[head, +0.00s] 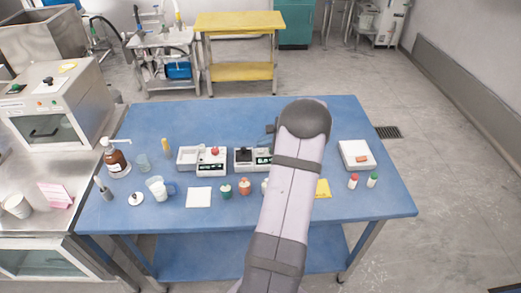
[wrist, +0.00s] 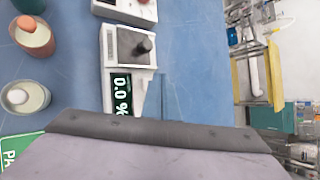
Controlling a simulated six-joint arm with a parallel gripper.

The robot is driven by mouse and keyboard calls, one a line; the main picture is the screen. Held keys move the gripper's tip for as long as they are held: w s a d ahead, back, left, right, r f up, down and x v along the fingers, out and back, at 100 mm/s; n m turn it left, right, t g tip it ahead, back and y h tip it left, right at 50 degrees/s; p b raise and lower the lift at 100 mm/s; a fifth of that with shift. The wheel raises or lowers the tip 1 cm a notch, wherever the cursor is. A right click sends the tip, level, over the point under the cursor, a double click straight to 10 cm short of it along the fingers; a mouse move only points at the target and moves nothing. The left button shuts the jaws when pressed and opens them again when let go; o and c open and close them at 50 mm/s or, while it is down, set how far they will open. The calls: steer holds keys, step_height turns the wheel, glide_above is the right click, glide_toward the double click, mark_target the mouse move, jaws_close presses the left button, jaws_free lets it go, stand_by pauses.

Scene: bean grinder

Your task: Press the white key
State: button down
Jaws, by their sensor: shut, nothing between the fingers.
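A white instrument with a dark square plate and a black knob (head: 243,154) stands mid-table in the head view, partly hidden by my arm. In the wrist view this instrument (wrist: 108,40) shows its black knob and a lit display (wrist: 121,93) reading 0.0 %. A second white instrument with a red knob (head: 211,161) stands just left of it, and its edge shows at the top of the wrist view (wrist: 115,9). I cannot make out a separate white key on either.
The table's back middle is mostly clear.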

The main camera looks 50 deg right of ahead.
mark_target(263, 152)
steer(key=shift+r+p, duration=1.75)
steer(key=shift+r, duration=0.75)
